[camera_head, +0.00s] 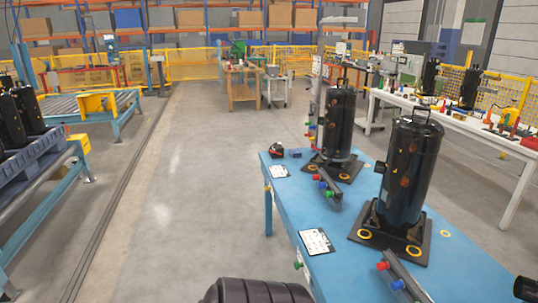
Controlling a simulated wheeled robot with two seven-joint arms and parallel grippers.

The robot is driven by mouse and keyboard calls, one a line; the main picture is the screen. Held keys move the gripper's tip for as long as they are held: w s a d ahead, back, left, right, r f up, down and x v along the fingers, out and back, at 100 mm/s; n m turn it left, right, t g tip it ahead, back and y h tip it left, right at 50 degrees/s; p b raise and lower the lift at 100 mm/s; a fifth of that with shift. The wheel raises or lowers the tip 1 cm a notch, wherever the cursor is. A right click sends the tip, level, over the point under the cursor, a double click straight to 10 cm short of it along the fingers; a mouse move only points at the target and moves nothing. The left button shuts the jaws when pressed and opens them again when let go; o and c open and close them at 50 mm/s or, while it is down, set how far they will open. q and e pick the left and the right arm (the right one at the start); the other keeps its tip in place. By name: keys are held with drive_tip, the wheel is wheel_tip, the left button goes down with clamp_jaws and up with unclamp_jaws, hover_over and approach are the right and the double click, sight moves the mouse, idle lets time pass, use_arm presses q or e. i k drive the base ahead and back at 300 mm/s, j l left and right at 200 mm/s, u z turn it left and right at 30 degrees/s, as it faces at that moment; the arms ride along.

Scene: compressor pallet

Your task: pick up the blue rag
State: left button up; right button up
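A small dark blue item (295,153) lies at the far left corner of the blue table (290,207), beside a red and black object. It may be the blue rag, but it is too small to tell its shape or material. No other cloth is clear in view. Neither of my grippers can be made out. A dark ribbed part at the bottom centre and a dark piece at the bottom right edge show no fingers.
Two black compressors (408,177) (339,124) stand upright on dark base plates on the blue table. Clipboards (316,241) (279,172) and colored valve fittings (328,190) lie near its left edge. A white bench (450,120) stands behind right. The floor aisle left is clear.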

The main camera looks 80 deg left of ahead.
sight(295, 152)
drive_tip(key=u, duration=2.5)
